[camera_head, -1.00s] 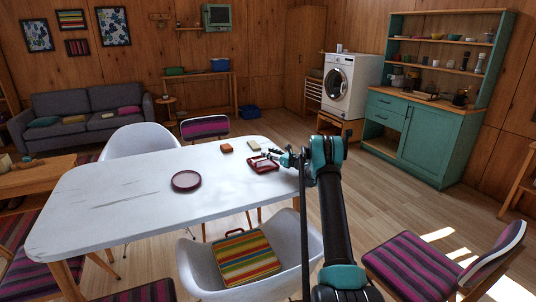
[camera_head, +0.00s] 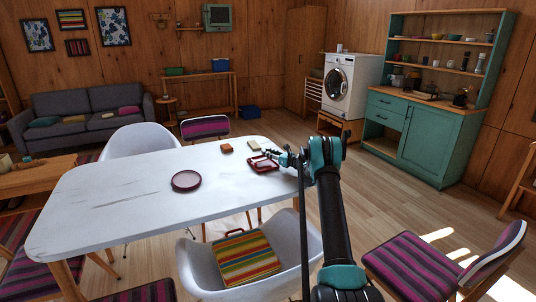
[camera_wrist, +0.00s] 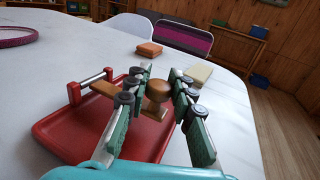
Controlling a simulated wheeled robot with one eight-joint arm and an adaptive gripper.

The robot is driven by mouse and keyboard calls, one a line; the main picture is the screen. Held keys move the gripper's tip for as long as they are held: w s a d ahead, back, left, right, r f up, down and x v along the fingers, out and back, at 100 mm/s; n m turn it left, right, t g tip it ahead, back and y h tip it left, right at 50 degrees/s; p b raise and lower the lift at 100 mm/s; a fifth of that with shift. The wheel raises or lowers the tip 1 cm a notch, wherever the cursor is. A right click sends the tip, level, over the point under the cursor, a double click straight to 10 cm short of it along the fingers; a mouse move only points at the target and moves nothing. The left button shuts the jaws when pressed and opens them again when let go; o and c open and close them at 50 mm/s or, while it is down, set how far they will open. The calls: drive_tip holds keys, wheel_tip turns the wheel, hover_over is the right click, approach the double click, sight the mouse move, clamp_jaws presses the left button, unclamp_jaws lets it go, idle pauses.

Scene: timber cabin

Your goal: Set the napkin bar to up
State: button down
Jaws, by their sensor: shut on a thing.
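The napkin holder is a shallow red tray (camera_wrist: 62,138) near the right end of the white table; it also shows in the head view (camera_head: 262,164). A silver rod (camera_wrist: 95,83) sits between two red posts at its back left. The napkin bar's wooden arm (camera_wrist: 105,88) runs right from the rod, looking low and near flat; its exact angle is unclear. A round wooden knob (camera_wrist: 158,87) stands between my green-padded fingers. My gripper (camera_wrist: 159,96) is shut on this knob, which it also hides in part. In the head view my gripper (camera_head: 282,155) is over the tray.
An orange-brown block (camera_wrist: 149,49) and a cream block (camera_wrist: 199,74) lie beyond the tray on the white table (camera_head: 120,195). A dark red round dish (camera_head: 186,180) is to the left. White chairs (camera_head: 290,240) stand close to the table.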

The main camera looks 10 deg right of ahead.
sight(257, 160)
drive_tip(key=shift+r, duration=0.1)
drive_tip(key=shift+s+a+r+n+h, duration=0.1)
drive_tip(key=shift+a+r+n+h, duration=0.1)
drive_tip(key=shift+r+n, duration=0.3)
drive_tip(key=shift+s+a+r+n+h, duration=0.1)
drive_tip(key=shift+a+r+n+h, duration=0.1)
drive_tip(key=shift+r+n, duration=0.25)
drive_tip(key=shift+s+a+r+n+g+h, duration=0.25)
drive_tip(key=shift+a+r+n+g+h, duration=0.4)
drive_tip(key=shift+n, duration=0.5)
drive_tip(key=a+r+n, duration=0.1)
drive_tip(key=s+a+r+n+h, duration=0.1)
drive_tip(key=shift+a+r+n, duration=0.1)
drive_tip(key=shift+a+n, duration=0.05)
drive_tip(key=shift+n, duration=0.25)
drive_tip(key=shift+s+a+r+n+h, duration=0.2)
drive_tip(key=shift+a+n+h, duration=0.2)
drive_tip(key=shift+a+n, duration=0.15)
drive_tip(key=shift+s+a+r+n+h, duration=0.2)
drive_tip(key=shift+a+n+h, duration=0.15)
drive_tip(key=shift+a+n, duration=0.15)
drive_tip(key=shift+s+a+r+n+t+h, duration=0.15)
drive_tip(key=shift+s+a+n+h, duration=0.15)
drive_tip(key=shift+a+n, duration=0.25)
drive_tip(key=shift+s+a+n+t+h, duration=0.1)
drive_tip(key=shift+s+a+n+h, duration=0.05)
drive_tip(key=shift+a+n+h, duration=0.35)
drive_tip(key=shift+s+a, duration=0.3)
drive_tip(key=shift+a, duration=0.5)
